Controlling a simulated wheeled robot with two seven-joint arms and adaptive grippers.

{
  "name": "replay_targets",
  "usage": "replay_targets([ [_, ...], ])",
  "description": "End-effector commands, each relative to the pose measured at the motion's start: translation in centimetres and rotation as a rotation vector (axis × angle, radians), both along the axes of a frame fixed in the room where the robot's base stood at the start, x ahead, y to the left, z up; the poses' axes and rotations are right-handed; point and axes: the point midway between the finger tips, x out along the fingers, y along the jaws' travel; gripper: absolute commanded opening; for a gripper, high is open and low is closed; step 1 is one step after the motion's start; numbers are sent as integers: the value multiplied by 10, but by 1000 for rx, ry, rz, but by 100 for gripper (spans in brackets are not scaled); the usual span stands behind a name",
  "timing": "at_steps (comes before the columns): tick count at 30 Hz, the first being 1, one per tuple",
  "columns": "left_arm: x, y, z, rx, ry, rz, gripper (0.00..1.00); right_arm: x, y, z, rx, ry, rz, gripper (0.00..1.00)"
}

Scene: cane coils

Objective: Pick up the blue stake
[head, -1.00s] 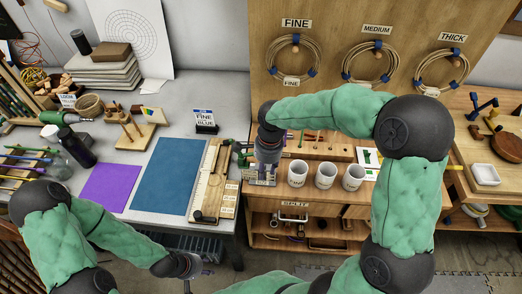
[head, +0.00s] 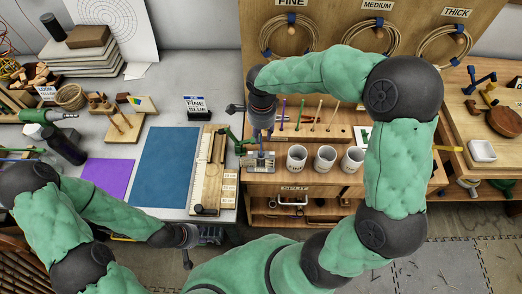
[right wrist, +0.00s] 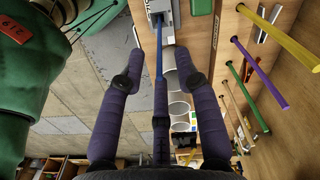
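The blue stake (right wrist: 159,65) is a thin rod with one end at a grey metal holder (right wrist: 167,14). In the right wrist view it runs lengthwise between the fingers of my right gripper (right wrist: 159,62). That gripper is open, with a gap on each side of the stake. In the head view my right gripper (head: 262,138) points down over the grey holder (head: 262,166) at the front left of the wooden bench; its fingers largely hide the stake there. My left gripper (head: 188,250) hangs low in front of the grey table, its fingers too small to read.
A wooden rack (head: 320,135) behind holds upright purple, green and plain stakes. White cups (head: 297,157) stand right of the holder. A wooden jig (head: 204,170) and blue mat (head: 165,168) lie left on the table.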

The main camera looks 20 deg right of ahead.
Motion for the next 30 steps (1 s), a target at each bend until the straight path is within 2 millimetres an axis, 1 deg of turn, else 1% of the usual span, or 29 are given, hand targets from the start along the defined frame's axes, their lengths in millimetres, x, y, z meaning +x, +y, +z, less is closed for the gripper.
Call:
replay_targets([
  [1,0,0,-2,0,0,0,40,-1,1,-9,0,4,1,33],
  [3,0,0,-4,0,0,0,40,0,1,-20,-1,5,3,33],
  [6,0,0,-6,0,0,0,40,0,2,-34,0,4,2,33],
  [9,0,0,-7,0,0,0,40,0,2,-42,0,3,1,33],
  [12,0,0,-8,0,0,0,40,0,1,-45,0,2,1,33],
  [18,0,0,-7,0,0,0,40,0,2,-45,0,1,2,33],
  [19,0,0,-7,0,0,0,40,0,2,-45,0,1,2,24],
  [24,0,0,-7,0,0,0,40,0,2,-45,0,1,2,0],
  [30,0,0,-7,0,0,0,40,0,2,-45,0,1,2,0],
])
